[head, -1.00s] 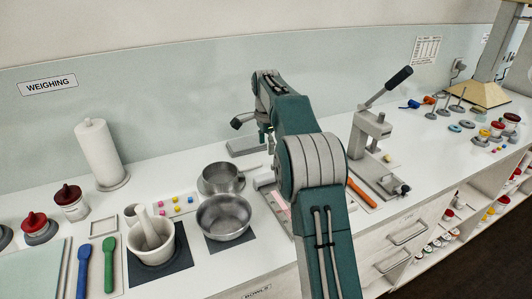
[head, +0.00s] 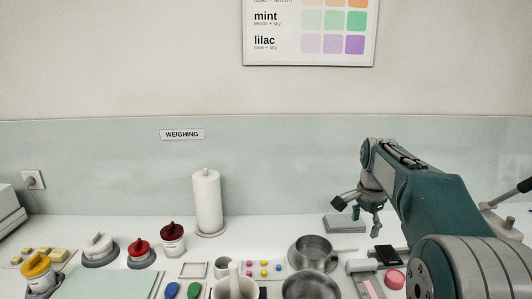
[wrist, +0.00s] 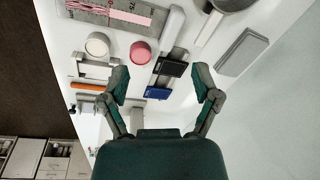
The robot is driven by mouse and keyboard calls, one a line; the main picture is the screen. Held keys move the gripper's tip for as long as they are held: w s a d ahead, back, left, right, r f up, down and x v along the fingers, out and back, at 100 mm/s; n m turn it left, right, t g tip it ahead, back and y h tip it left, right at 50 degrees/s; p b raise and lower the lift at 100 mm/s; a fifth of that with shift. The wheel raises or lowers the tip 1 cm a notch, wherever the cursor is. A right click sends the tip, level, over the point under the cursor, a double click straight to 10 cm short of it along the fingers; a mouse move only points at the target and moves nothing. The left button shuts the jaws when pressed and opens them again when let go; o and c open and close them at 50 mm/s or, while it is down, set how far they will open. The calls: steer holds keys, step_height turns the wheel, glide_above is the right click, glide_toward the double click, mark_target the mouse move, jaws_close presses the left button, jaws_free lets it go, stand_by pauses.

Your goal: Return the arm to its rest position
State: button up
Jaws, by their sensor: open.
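My gripper (head: 362,205) hangs above the back right part of the white counter in the head view, at the end of my teal arm. It is open and empty, with its two fingers spread apart in the wrist view (wrist: 160,85). Below it in the wrist view are a black block (wrist: 171,68) and a blue block (wrist: 158,93) on a grey device, apart from the fingers. A pink round piece (wrist: 140,52) and a cream round piece (wrist: 97,45) lie beside the device.
A metal pan (head: 313,252), a metal bowl (head: 310,287) and a mortar (head: 235,287) stand left of my arm. A paper towel roll (head: 207,203) stands at the back. A grey slab (head: 344,224) lies near the wall. A lever press (head: 500,222) is at the right.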

steer(key=s+a+r+n+t, duration=0.1)
steer(key=s+a+r+n, duration=0.15)
steer(key=s, duration=0.55)
steer(key=s+a+r+n+t, duration=0.1)
steer(key=s+a+n, duration=0.3)
steer(key=s, duration=0.4)
steer(key=s+a+f+n+t, duration=0.1)
steer(key=s+f+n, duration=0.2)
steer(key=s, duration=0.4)
steer(key=s+a+f+n+t, duration=0.1)
steer(key=s+f+n, duration=0.2)
steer(key=s, duration=0.5)
steer(key=shift+a+f+n, duration=0.35)
steer(key=shift+a+n, duration=0.05)
steer(key=shift+n, duration=0.05)
